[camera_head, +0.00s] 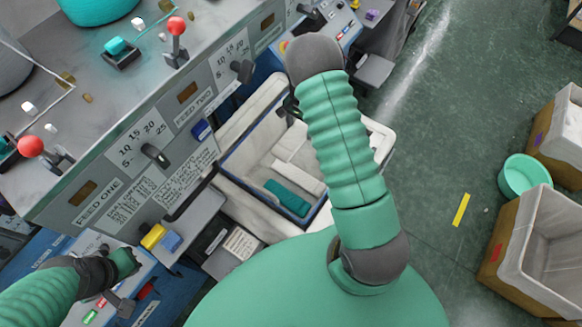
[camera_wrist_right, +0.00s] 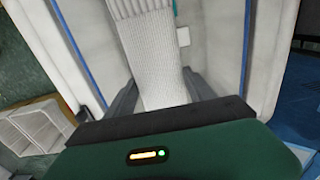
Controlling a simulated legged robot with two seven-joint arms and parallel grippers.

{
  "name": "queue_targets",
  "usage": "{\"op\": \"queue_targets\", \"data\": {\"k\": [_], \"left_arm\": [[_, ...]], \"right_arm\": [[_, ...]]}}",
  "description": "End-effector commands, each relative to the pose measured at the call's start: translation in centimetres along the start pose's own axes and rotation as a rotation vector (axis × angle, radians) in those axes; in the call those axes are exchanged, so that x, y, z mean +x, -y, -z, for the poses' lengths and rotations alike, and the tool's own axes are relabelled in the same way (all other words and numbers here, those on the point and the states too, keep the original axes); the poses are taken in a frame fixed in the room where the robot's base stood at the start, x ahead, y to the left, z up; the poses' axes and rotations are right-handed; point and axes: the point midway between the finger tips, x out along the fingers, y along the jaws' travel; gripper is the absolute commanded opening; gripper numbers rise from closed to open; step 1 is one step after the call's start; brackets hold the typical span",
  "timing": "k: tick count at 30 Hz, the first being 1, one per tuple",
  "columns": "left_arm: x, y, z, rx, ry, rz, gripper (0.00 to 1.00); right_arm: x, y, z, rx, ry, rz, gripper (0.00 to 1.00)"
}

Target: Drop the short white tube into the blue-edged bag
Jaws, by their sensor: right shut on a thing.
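The short white tube (camera_wrist_right: 152,50), ribbed and knitted, is between the two dark fingers of my right gripper (camera_wrist_right: 160,90) in the right wrist view. The gripper is shut on it, and the tube's far end runs out of the top of that view. The blue-edged bag (camera_head: 238,150) is open below; its blue edge (camera_wrist_right: 75,50) shows on both sides of the tube. In the head view my right forearm hides most of the right gripper and part of the bag. My left gripper (camera_head: 122,264) is at the lower left, by the machine; its jaws are unclear.
A folded teal piece (camera_head: 288,197) and a white piece (camera_head: 300,178) show inside the bag. The grey machine (camera_head: 130,130) with knobs and levers stands left of it. A teal tub (camera_head: 525,175) and lined boxes (camera_head: 540,245) stand at the right; green floor between is mostly clear.

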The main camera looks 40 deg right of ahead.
Motion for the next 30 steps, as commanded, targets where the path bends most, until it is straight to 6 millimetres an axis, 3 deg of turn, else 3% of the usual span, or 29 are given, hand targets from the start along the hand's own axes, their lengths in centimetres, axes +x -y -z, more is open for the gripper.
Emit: {"op": "queue_targets", "data": {"k": [9, 18, 19, 24, 30], "left_arm": [[3.2, 0.0, -0.8, 0.0, 0.0, 0.0, 0.0], [3.2, 0.0, -0.8, 0.0, 0.0, 0.0, 0.0], [3.2, 0.0, -0.8, 0.0, 0.0, 0.0, 0.0], [3.2, 0.0, -0.8, 0.0, 0.0, 0.0, 0.0], [3.2, 0.0, -0.8, 0.0, 0.0, 0.0, 0.0]], "right_arm": [[4.9, 0.3, -0.1, -0.001, 0.0, -0.001, 0.25], [5.1, 0.2, -0.1, 0.0, 0.0, 0.001, 0.25], [5.1, 0.2, -0.1, 0.0, 0.0, 0.001, 0.64], [5.1, 0.2, -0.1, 0.0, 0.0, 0.0, 0.86], [5.1, 0.3, -0.1, -0.001, 0.0, 0.0, 0.88]]}}
